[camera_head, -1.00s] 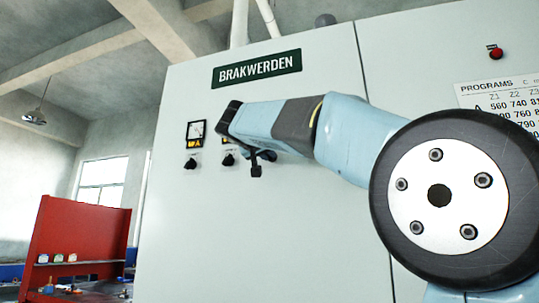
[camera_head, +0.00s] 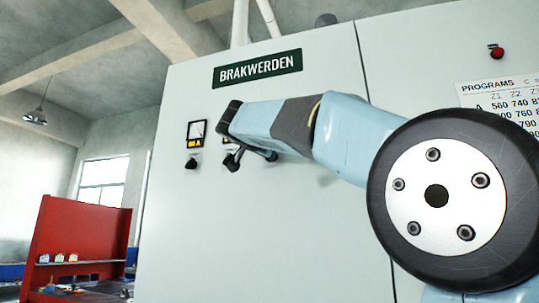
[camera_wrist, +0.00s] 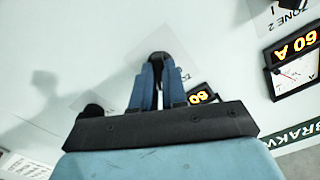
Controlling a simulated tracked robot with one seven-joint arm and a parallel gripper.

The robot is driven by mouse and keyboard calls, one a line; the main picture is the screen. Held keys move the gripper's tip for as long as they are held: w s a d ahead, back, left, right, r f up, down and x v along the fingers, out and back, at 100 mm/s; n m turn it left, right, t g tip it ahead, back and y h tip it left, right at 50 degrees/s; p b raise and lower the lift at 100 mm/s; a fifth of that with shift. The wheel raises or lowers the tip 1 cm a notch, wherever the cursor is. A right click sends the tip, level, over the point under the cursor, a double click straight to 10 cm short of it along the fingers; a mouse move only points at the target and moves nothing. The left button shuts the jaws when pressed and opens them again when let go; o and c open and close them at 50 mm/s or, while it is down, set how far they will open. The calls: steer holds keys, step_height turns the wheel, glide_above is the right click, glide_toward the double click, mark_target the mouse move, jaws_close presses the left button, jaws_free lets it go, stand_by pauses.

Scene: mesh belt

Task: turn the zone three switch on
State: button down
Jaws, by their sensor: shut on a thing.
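My gripper (camera_wrist: 160,72) is in front of the pale cabinet panel, with its two blue fingers closed around a dark switch knob (camera_wrist: 160,56). A label beside this knob is mostly hidden by the fingers. The wrist view is upside down; the ZONE 2 label (camera_wrist: 291,6) is at its upper right, so the gripped knob appears to be the zone three switch. Its pointer direction cannot be made out. In the head view, my gripper (camera_head: 232,161) shows small and dark below the wrist, and the arm hides the switches further right.
The leftmost meter (camera_head: 196,131) and its knob (camera_head: 191,163) are clear. The zone two meter (camera_wrist: 294,74) reads 60 A. Another dark knob (camera_wrist: 92,109) stands left of my gripper in the wrist view. A red button (camera_head: 496,52) is at upper right.

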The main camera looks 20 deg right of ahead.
steer(key=shift+m, duration=0.3)
steer(key=c, duration=1.2)
jaws_free()
steer(key=shift+o, duration=0.2)
steer(key=shift+s, duration=0.1)
steer(key=v, duration=1.3)
steer(key=shift+s+a, duration=0.25)
steer(key=shift+s, duration=0.05)
